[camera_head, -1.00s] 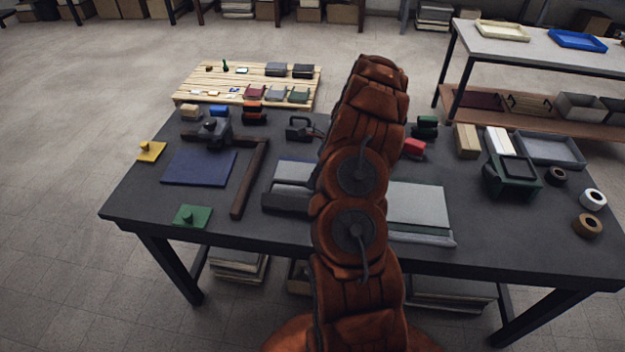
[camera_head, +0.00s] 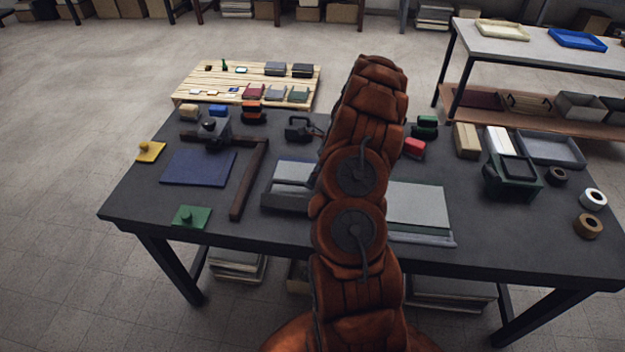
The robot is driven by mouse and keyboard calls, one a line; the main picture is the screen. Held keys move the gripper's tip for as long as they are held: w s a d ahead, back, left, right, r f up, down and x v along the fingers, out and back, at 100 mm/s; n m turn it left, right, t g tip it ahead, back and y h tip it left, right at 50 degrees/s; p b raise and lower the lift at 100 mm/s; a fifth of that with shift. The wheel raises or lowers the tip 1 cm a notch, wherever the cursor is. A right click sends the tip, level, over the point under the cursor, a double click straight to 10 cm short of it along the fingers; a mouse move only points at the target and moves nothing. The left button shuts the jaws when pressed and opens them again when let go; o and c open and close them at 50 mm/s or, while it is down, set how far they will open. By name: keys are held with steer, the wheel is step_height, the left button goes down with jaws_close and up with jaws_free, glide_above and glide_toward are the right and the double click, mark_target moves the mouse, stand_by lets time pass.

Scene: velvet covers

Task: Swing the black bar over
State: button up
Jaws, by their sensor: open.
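A wide grey board or press lies in the middle of the dark table, partly behind my arm. Its left part (camera_head: 292,172) and its right part (camera_head: 418,204) show on either side. A short stretch of a black bar (camera_head: 286,203) shows along the front left of the board, low against it. The bar runs behind my arm, so its right end and any hinge are hidden. My raised arm covers the middle of the board. My gripper is not visible; it may be hidden behind the arm.
Left on the table (camera_head: 500,245) lie a blue sheet (camera_head: 198,168), a brown L-shaped frame (camera_head: 248,182), a green plate (camera_head: 191,216) and a yellow plate (camera_head: 150,152). A black tool (camera_head: 299,128) stands behind the board. A dark green box (camera_head: 511,178) and tape rolls (camera_head: 588,225) are right.

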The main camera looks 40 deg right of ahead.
steer(key=v, duration=1.1)
steer(key=shift+d+r, duration=0.2)
steer(key=shift+d, duration=0.05)
steer(key=shift+c, duration=0.3)
